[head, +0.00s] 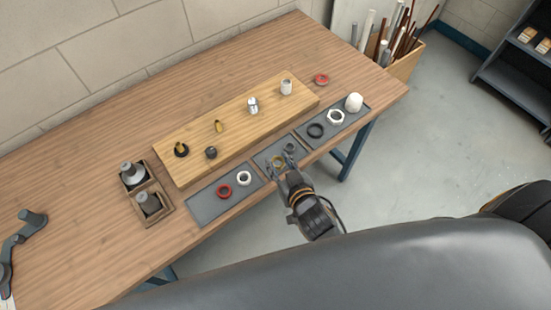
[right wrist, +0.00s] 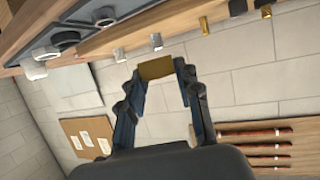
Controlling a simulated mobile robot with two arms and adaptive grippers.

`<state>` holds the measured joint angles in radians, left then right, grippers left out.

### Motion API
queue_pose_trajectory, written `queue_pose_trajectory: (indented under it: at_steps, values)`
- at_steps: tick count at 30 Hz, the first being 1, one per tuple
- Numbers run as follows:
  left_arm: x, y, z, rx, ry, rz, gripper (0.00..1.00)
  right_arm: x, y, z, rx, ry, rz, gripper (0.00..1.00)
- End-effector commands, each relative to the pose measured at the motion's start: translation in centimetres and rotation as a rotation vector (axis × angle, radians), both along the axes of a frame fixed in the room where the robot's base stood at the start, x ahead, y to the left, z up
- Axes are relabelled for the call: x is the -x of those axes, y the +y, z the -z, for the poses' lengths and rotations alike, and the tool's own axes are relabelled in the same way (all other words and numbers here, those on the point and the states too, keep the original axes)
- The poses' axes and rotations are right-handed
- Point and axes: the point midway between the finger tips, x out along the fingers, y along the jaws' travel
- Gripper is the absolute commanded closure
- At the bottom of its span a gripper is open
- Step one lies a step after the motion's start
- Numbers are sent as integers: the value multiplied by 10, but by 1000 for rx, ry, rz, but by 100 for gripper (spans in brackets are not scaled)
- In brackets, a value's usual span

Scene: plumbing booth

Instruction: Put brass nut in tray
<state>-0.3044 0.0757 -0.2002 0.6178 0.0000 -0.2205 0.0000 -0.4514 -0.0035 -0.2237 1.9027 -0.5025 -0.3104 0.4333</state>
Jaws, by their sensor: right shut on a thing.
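My right gripper (head: 279,162) is over the middle grey tray section (head: 264,158) at the front edge of the table. In the right wrist view the brass nut (right wrist: 156,68) sits edge-on between the two fingertips (right wrist: 158,72). I cannot tell from these views whether it touches the tray. A dark grey ring (head: 290,147) lies in the same section, beyond the fingers.
The left grey section (head: 212,207) holds a red ring and a white ring. The right one (head: 322,140) holds a black ring, a white nut and a white cap. Behind, a wooden board (head: 235,112) carries several upright fittings. A two-compartment wooden box (head: 163,211) stands left.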

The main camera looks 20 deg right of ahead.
Motion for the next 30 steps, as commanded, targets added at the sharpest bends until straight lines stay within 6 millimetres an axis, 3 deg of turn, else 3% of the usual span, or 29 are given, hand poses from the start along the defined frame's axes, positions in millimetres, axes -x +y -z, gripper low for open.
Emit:
queue_pose_trajectory:
  at_steps: [1, 3, 6, 10, 17, 25, 30]
  values:
    - [-1, 0, 14, -1, -1, 0, 3, -15, -2, 11, 3, -6, -2, 99]
    - [-3, 1, 24, 0, -3, 1, 3, -32, -4, 19, 3, -6, -2, 99]
    - [-5, 1, 48, -2, -7, 1, 3, -45, -5, 43, 2, -3, -1, 99]
    - [-6, 2, 63, -2, -9, 2, 3, -59, -7, 57, 1, -3, 0, 99]
    - [-6, 3, 71, -4, -8, 2, 3, -68, -8, 65, -1, 0, 0, 99]
    - [-6, 4, 107, -4, -9, 2, 3, -74, -9, 99, 0, 0, -1, 99]
    - [-6, 4, 111, -4, -9, 2, 3, -74, -9, 102, -1, 0, 0, 99]
